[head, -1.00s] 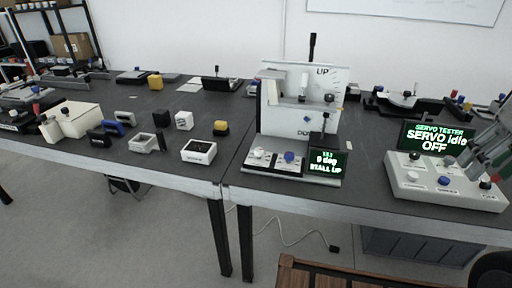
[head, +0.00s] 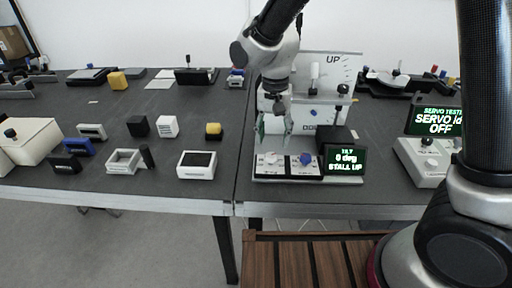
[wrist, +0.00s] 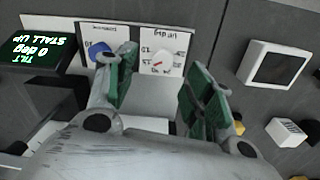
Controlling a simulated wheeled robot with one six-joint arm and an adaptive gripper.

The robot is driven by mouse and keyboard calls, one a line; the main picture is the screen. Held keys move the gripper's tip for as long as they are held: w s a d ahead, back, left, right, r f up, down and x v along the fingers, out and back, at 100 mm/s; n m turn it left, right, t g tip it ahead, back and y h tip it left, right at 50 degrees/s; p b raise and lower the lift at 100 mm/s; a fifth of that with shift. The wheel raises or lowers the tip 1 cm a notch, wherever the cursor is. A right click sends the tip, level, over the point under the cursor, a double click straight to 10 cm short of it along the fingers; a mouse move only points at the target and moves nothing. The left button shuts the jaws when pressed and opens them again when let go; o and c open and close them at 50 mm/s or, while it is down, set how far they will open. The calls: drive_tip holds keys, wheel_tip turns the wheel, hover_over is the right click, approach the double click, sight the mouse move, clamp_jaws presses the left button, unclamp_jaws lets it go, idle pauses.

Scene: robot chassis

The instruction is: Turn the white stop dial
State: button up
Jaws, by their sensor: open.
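The white stop dial (head: 270,158) sits on the left of the tilt unit's low front panel, on a white printed scale. It shows in the wrist view (wrist: 163,63) at the top, between and beyond my two fingers. A blue dial (head: 305,159) stands to its right on the same panel. It also shows in the wrist view (wrist: 98,50), partly behind a finger. My gripper (head: 273,128) points down just above the white dial. Its green-padded fingers (wrist: 163,72) are apart with nothing between them. I cannot tell any contact with the dial.
The unit's screen (head: 346,160) reads 0 deg, STALL UP. Its white upright board (head: 345,68) stands close behind my gripper. A white box with a dark window (head: 197,164) lies to the left. A servo tester (head: 422,160) stands at right. Bare tabletop lies between unit and box.

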sight(271, 156)
drive_tip(key=shift+w+a+m, duration=0.25)
drive_tip(key=shift+a+m, duration=0.05)
drive_tip(key=shift+m, duration=0.7)
wheel_tip(271, 156, down, 8)
drive_tip(key=shift+r, duration=0.15)
drive_tip(key=c, duration=1)
